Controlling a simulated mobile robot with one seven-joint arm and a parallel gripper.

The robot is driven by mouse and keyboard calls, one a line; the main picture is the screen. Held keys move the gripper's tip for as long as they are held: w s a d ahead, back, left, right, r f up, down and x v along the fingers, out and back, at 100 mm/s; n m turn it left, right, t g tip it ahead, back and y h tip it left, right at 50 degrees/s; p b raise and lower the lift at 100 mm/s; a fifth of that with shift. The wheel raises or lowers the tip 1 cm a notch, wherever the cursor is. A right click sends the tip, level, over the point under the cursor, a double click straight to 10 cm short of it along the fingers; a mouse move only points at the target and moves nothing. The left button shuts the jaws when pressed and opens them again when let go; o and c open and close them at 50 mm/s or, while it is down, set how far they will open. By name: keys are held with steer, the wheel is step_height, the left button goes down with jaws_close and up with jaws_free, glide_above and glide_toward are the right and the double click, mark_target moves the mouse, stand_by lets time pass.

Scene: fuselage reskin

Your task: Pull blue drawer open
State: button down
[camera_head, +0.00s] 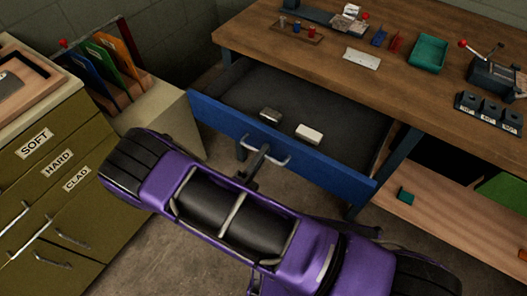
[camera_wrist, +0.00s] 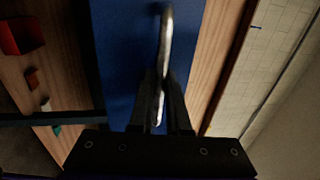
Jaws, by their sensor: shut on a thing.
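The blue drawer (camera_head: 318,157) under the wooden workbench stands pulled out, with its dark interior in view. Its blue front also fills the middle of the wrist view (camera_wrist: 118,60). A metal bar handle (camera_head: 268,147) is on the drawer front. My gripper (camera_head: 262,154) is at the handle, and in the wrist view its fingers (camera_wrist: 160,100) are closed around the handle bar (camera_wrist: 166,40). Two small blocks lie in the drawer, a grey one (camera_head: 271,115) and a pale one (camera_head: 309,134).
The workbench top (camera_head: 300,62) holds a green tray (camera_head: 428,54), a lever device (camera_head: 494,75) and small parts. An olive cabinet (camera_head: 50,190) with labelled drawers stands at left, beside a rack of coloured folders (camera_head: 105,65). A lower shelf (camera_head: 450,235) lies right of the drawer.

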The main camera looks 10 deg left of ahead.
steer(key=c, duration=1.2)
jaws_free()
steer(key=shift+o, duration=0.2)
steer(key=v, duration=1.7)
steer(key=shift+s+b, duration=0.25)
steer(key=shift+b, duration=0.15)
steer(key=shift+w+r, duration=0.1)
